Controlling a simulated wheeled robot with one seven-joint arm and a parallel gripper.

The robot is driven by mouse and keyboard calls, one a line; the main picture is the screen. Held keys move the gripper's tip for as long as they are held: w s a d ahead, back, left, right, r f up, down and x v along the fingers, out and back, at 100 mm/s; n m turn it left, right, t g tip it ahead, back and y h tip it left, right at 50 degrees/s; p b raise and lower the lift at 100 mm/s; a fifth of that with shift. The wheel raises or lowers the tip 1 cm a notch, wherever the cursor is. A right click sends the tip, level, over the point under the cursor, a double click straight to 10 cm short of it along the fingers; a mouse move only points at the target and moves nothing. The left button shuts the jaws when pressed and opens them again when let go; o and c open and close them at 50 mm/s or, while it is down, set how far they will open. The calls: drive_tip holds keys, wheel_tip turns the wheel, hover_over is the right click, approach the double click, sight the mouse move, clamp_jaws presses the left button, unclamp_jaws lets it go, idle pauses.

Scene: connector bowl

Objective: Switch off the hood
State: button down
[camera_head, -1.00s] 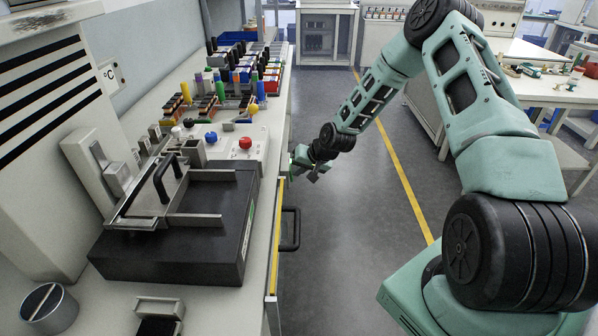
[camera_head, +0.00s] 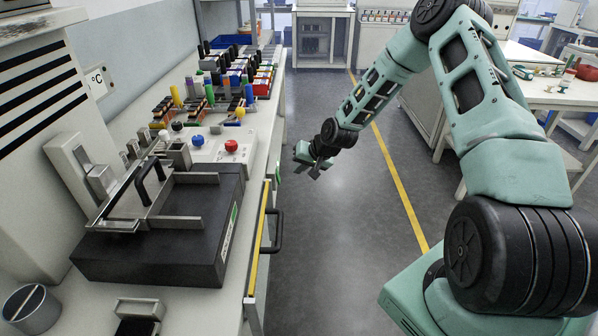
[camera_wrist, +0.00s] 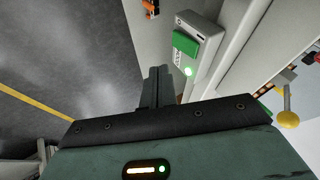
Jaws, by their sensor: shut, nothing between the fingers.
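In the wrist view, a small pale grey switch box (camera_wrist: 199,44) carries a green rocker switch (camera_wrist: 185,43) and a lit green lamp (camera_wrist: 188,71). It sits beyond my fingers, up and to the right. My gripper (camera_wrist: 155,72) is shut and empty, pointing toward the box without visibly touching it. In the head view my gripper (camera_head: 316,170) hangs over the aisle, just right of the bench front. A small green patch (camera_head: 278,173) shows on the bench front there; I cannot tell if it is the switch. No hood is clearly recognisable.
The bench (camera_head: 262,130) on the left carries a black slab (camera_head: 150,250) and colourful connectors. A black handle (camera_head: 274,232) sticks out from its front. The floor aisle (camera_head: 325,250) with a yellow line is clear. A white table (camera_head: 540,95) stands at right.

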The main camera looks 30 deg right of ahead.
drive_tip(key=v, duration=0.8)
drive_tip(key=shift+a+r+b, duration=0.2)
drive_tip(key=shift+r+b, duration=0.1)
